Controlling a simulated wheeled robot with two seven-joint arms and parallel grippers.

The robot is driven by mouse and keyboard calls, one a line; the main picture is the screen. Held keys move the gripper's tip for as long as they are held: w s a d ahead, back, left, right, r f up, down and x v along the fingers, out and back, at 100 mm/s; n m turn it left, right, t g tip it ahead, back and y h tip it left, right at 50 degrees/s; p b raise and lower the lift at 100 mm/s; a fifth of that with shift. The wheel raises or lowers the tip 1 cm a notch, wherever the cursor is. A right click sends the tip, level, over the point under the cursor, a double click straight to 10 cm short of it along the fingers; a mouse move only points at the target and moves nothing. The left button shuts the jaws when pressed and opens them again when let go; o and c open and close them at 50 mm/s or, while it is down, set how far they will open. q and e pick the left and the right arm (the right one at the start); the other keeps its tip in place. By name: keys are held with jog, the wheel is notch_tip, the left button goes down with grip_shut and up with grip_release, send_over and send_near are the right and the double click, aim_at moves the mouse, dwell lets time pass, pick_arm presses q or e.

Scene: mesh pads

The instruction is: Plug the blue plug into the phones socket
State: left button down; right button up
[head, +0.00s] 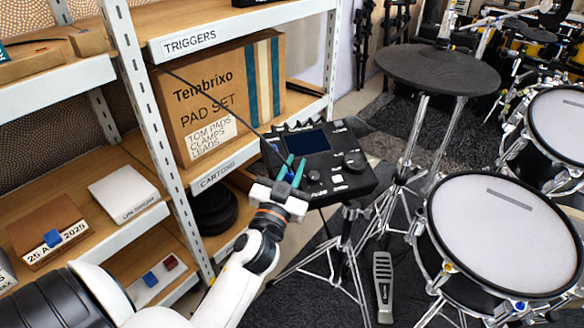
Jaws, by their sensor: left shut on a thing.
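My left gripper (291,172) reaches up from the bottom and is at the left front edge of the black drum module (345,178). Its two teal fingers are shut on what seems to be the blue plug. The plug is small and mostly hidden between the fingers. A thin black cable (215,98) slants from the upper left down to the fingertips. The module has a dark screen, knobs and buttons, and small raised parts along its far edge. I cannot make out the phones socket or whether the plug touches it. My right gripper is not in view.
A metal shelf unit (150,125) stands close on the left, with a large pad set carton (222,100) on it. Module stand legs (335,245), a pedal (383,285), a black pad (437,68) and a white drum (500,235) crowd the right.

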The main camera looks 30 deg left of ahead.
pick_arm(q)
jog(key=c, duration=1.3)
grip_release()
jog(key=shift+o, duration=0.2)
jog(key=shift+r, duration=0.2)
jog(key=r+p, duration=0.2)
jog(key=d+r+p, duration=0.1)
jog(key=r+p, duration=0.1)
jog(key=shift+s, duration=0.35)
jog(key=r+p, duration=0.1)
jog(key=d+r+p, duration=0.1)
jog(key=r+p, duration=0.1)
jog(key=s+r+p, duration=0.1)
jog(key=r, duration=0.1)
jog(key=shift+s+d+p, duration=0.1)
jog(key=shift+d+p, duration=0.1)
jog(key=shift+p, duration=0.1)
